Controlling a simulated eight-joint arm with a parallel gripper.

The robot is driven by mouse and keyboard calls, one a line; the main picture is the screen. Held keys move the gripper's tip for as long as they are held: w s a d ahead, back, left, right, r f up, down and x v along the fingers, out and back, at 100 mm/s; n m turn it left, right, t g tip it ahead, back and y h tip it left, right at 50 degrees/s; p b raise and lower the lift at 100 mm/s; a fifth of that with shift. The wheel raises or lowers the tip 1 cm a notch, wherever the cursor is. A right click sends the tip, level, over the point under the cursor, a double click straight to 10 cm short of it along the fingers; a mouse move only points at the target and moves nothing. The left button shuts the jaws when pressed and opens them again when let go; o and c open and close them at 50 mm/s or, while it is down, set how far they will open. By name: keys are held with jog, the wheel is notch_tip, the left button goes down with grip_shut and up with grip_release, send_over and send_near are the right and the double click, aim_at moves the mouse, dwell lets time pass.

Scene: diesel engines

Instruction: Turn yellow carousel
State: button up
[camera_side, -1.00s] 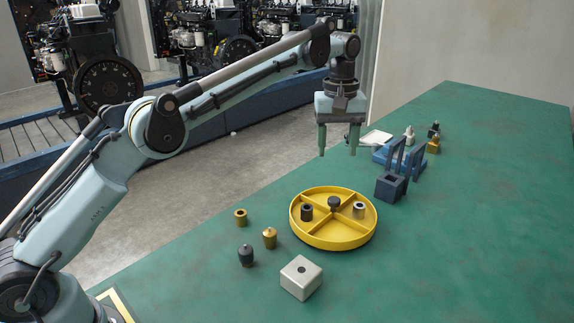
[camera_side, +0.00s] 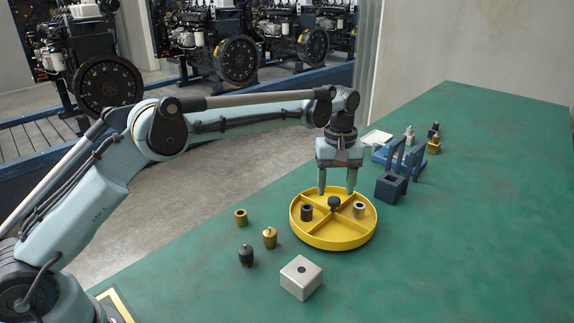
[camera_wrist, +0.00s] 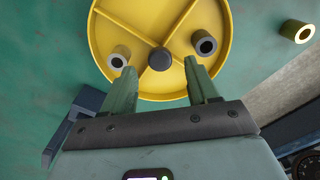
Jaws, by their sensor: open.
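The yellow carousel (camera_side: 334,241) is a round, shallow tray on the green table, split by dividers into compartments, with a dark knob (camera_side: 334,203) at its centre. A dark ring-shaped part (camera_side: 307,212) sits in a left compartment and a grey one (camera_side: 358,210) in the right compartment. My gripper (camera_side: 336,192) points down just above the carousel's far side, its fingers open on either side of the knob as seen. In the wrist view the carousel (camera_wrist: 165,88) fills the top middle, and the knob (camera_wrist: 159,59) shows between and beyond my open fingertips (camera_wrist: 159,66).
A brass ring (camera_side: 240,217), a brass plug (camera_side: 269,238), a dark plug (camera_side: 246,255) and a silver block with a hole (camera_side: 300,278) lie left and in front. A dark blue fixture (camera_side: 391,186) stands close on the right. The table's right front is clear.

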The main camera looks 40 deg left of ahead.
aim_at(334, 199)
jog(key=shift+f, duration=1.6)
grip_shut()
